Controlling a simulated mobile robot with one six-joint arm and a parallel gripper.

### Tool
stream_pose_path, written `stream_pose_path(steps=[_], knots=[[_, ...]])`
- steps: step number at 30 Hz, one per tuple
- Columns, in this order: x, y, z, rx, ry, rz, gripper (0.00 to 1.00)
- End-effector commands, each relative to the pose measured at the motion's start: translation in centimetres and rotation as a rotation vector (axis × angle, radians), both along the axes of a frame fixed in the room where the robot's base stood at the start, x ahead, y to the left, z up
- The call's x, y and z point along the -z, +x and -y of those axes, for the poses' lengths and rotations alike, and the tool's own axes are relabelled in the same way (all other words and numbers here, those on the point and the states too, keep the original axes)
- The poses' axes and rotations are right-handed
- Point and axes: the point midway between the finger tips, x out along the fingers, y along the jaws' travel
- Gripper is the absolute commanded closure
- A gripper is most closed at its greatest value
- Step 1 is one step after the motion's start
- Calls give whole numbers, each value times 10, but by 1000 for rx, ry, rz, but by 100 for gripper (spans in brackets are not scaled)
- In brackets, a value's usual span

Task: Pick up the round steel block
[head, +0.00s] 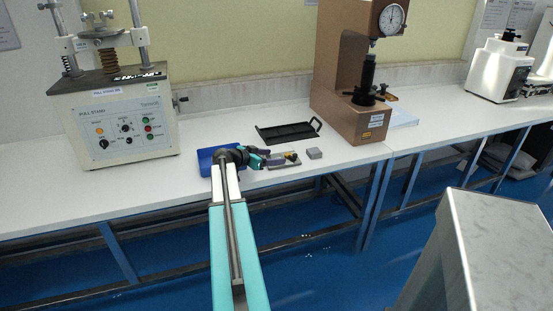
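My gripper (268,158) is small in the head view, at the end of my arm above the white bench. It points right, over or just beside a flat grey plate (285,165). Small dark and yellowish parts sit by the fingertips, and I cannot tell which belong to the gripper. Whether the fingers are open or shut does not show. No clearly round steel block can be made out; it may be hidden by the gripper. A small grey block (314,153) that looks squarish lies on the bench right of the plate, apart from the gripper.
A blue tray (206,163) lies left of my gripper, partly behind my arm. A black tray with a handle (287,133) lies behind. A pull tester (125,125) stands left and a brown hardness tester (335,80) right. Bare bench (190,192) lies in front of the blue tray.

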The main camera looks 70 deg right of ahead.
Motion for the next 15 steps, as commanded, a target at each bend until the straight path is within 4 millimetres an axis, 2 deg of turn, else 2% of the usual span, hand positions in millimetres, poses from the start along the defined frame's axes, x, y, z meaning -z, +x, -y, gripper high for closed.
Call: stream_pose_path(steps=[1, 8, 15], knots=[[8, -1, -1, 6, 11, 7, 49], [8, 1, -1, 1, 10, 9, 87], [7, 2, -1, -2, 8, 8, 88]])
